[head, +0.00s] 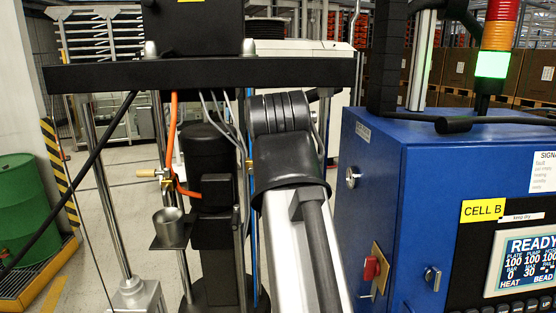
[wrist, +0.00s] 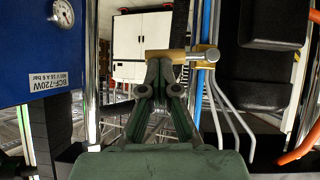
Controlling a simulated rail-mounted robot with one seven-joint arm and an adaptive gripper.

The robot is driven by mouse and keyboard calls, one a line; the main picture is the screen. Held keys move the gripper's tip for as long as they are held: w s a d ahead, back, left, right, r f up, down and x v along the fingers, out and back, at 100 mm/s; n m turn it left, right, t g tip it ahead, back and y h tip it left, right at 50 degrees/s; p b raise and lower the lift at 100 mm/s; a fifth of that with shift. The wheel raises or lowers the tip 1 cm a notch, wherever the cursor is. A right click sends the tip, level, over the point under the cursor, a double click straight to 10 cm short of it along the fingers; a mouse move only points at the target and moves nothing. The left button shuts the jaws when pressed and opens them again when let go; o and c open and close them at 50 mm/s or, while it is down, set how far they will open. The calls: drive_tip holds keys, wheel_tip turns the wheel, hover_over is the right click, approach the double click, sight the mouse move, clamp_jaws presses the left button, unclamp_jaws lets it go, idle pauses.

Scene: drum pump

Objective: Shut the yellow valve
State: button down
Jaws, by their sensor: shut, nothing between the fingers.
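The yellow valve (wrist: 208,54) shows in the wrist view as a brass-yellow body on a blue hose, with a yellow bar reaching left across the picture. A thin silver rod crosses at its right. My gripper (wrist: 165,66) is shut and empty, its fingertips overlapping the bar's left part; I cannot tell whether they touch. In the head view a small yellow fitting (head: 249,165) shows beside the blue hose, left of my arm. My gripper is hidden there behind my arm.
A blue cabinet (head: 382,185) stands close on the right. The black pump block (head: 205,190), grey cables (wrist: 232,115) and an orange hose (head: 173,140) crowd around the valve. A dark crossbar (head: 200,74) runs above. A green drum (head: 25,205) stands far left.

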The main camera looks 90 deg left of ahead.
drive_tip(key=a+r+v, duration=0.1)
drive_tip(key=r+v, duration=0.1)
drive_tip(key=v, duration=1.1)
drive_tip(key=shift+a, duration=0.3)
